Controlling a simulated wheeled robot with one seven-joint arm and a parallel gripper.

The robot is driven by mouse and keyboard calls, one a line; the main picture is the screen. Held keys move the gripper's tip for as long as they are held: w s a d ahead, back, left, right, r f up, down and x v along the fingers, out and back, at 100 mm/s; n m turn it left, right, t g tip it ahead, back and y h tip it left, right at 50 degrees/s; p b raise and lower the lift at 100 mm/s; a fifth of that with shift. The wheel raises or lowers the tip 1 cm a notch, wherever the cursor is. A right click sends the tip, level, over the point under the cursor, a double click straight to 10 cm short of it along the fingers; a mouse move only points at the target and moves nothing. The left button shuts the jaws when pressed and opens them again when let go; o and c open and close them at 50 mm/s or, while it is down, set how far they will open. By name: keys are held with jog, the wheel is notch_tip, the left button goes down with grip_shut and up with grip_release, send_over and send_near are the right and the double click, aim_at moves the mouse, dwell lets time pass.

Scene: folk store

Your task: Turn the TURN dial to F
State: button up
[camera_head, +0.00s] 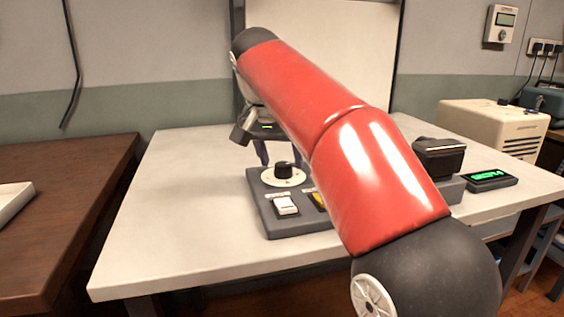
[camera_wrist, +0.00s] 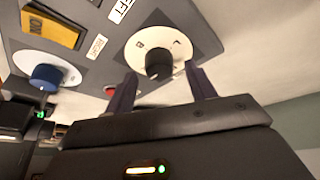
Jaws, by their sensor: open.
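A dial with a black knob (camera_head: 284,170) on a round white plate sits at the back of a grey control panel (camera_head: 268,222) on the pale table. In the wrist view the black knob (camera_wrist: 158,66) lies between and just beyond my fingertips. My gripper (camera_head: 280,156) is open, fingers pointing down over the dial; it also shows in the wrist view (camera_wrist: 161,80). I see no contact with the knob. Letters on the plate are partly visible, but I cannot read the pointer's setting or a TURN label. A second dial has a blue knob (camera_wrist: 47,77).
A white rocker switch (camera_head: 286,205) and a yellow switch (camera_head: 319,201) sit at the panel's front. A red button (camera_wrist: 110,91) lies near the dial. My arm hides the panel's right part. A black box (camera_head: 440,157) and green display (camera_head: 490,177) stand right. The table's left is clear.

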jog(key=shift+x, duration=0.8)
jog(key=c, duration=1)
jog(key=shift+o, duration=0.2)
